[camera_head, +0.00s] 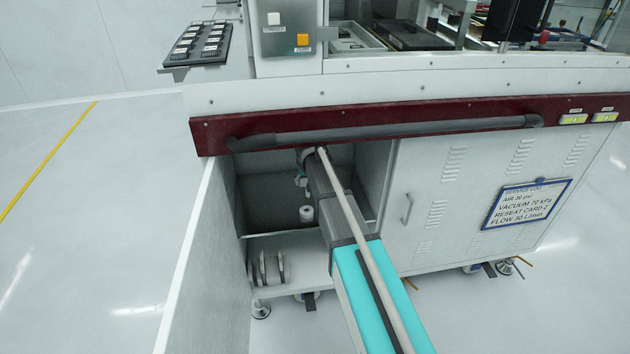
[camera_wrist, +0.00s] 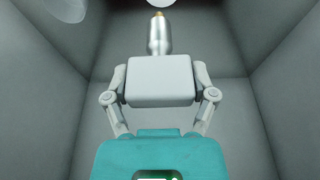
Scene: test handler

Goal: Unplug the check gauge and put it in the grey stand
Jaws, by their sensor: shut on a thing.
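In the wrist view my gripper (camera_wrist: 160,76) is shut on a light grey block, which I take to be the check gauge (camera_wrist: 160,90). One finger presses on each side of it. A silver stem with a brass tip points from the block toward the back of a grey-walled space. A pale round part (camera_wrist: 161,3) lies just beyond the tip; I cannot tell whether they touch. In the head view my arm reaches into the open cabinet bay and hides most of the gripper and the gauge. I cannot identify the grey stand with certainty.
The bay walls (camera_wrist: 55,95) are close on both sides. A white cylinder (camera_head: 306,213) stands on the bay floor left of my arm. Thin upright plates (camera_head: 281,266) stand on a lower shelf. An open door (camera_head: 205,255) bounds the left; a dark handrail (camera_head: 400,129) crosses above.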

